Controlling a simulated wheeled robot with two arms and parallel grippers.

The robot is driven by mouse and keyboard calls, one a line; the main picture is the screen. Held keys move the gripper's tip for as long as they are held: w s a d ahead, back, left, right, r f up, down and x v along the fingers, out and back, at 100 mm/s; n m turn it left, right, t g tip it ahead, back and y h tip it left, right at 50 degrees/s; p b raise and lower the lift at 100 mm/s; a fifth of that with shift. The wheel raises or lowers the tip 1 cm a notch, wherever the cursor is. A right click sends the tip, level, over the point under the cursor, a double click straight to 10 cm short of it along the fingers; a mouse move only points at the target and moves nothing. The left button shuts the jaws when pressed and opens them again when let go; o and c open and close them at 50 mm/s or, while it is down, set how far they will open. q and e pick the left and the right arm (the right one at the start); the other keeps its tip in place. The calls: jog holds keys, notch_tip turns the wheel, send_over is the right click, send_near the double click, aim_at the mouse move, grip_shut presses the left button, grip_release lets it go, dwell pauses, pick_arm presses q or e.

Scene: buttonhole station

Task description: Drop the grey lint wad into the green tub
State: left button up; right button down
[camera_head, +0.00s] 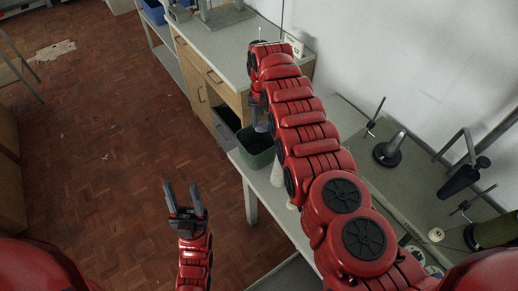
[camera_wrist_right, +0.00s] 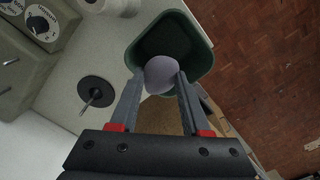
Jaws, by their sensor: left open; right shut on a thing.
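The grey lint wad (camera_wrist_right: 161,72) is a rounded, slightly purple lump between the fingertips of my right gripper (camera_wrist_right: 160,80) in the right wrist view. That gripper is shut on it. The green tub (camera_wrist_right: 198,58) is open-topped with a dark inside, and the wad appears over its near part. In the head view the tub (camera_head: 258,160) stands at the left end of the grey table, partly hidden by my right arm. The wad (camera_head: 261,127) shows small above the tub's back rim. My left gripper (camera_head: 183,190) is open and empty over the brown floor.
A black disc with a metal pin (camera_wrist_right: 96,91) lies on the table beside the tub. A dark round base with a grey cone (camera_head: 388,150) and clamp-like stands are further right. A drawer cabinet (camera_head: 205,75) stands behind. The floor at left is mostly clear.

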jog(key=shift+c, duration=1.4)
grip_release()
jog(key=shift+r, duration=0.15)
notch_tip(320, 180, up, 17)
jog(key=p, duration=0.4)
jog(key=shift+r, duration=0.15)
